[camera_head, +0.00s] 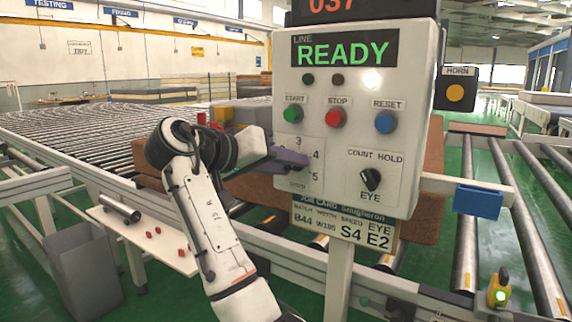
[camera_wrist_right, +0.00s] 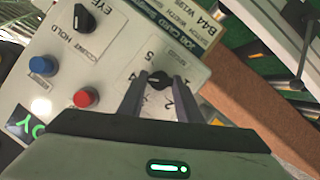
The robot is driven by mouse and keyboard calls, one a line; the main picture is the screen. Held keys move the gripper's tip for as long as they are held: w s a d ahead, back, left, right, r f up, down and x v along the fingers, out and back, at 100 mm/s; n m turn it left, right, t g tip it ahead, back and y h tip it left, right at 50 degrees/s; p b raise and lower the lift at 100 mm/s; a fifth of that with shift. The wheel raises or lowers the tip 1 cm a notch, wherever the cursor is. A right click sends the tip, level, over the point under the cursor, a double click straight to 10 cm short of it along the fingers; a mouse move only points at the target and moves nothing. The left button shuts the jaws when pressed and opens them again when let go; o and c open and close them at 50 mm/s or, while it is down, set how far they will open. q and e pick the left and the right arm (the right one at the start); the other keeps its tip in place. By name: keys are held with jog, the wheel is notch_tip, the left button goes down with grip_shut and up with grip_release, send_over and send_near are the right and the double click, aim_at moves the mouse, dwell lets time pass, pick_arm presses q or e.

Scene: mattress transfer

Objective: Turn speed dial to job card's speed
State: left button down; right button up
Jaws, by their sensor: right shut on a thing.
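The white control panel (camera_head: 345,150) faces me, its screen reading READY. The job card (camera_head: 345,222) below it reads B44, W195, S4, E2, so its speed is 4. My right gripper (camera_head: 288,160) is at the speed dial at the panel's lower left and hides the dial in the head view; 3, 4 and 5 show beside it. In the right wrist view the black dial knob (camera_wrist_right: 158,80) sits between the fingertips of my right gripper (camera_wrist_right: 159,86), which is shut on it. I cannot tell which number its pointer marks. My left gripper is out of view.
Green START (camera_head: 292,114), red STOP (camera_head: 336,117) and blue RESET (camera_head: 386,122) buttons lie above the dial. The EYE knob (camera_head: 371,180) is at its right. A HORN box (camera_head: 455,90) stands beside the panel. Roller conveyors (camera_head: 90,135) extend behind, with a brown block (camera_head: 430,190).

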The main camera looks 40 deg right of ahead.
dwell(0.3)
jog(key=o, duration=1)
jog(key=shift+o, duration=0.2)
jog(key=shift+a, duration=0.1)
jog(key=v, duration=0.7)
jog(key=shift+a+r, duration=0.1)
jog(key=shift+a, duration=0.05)
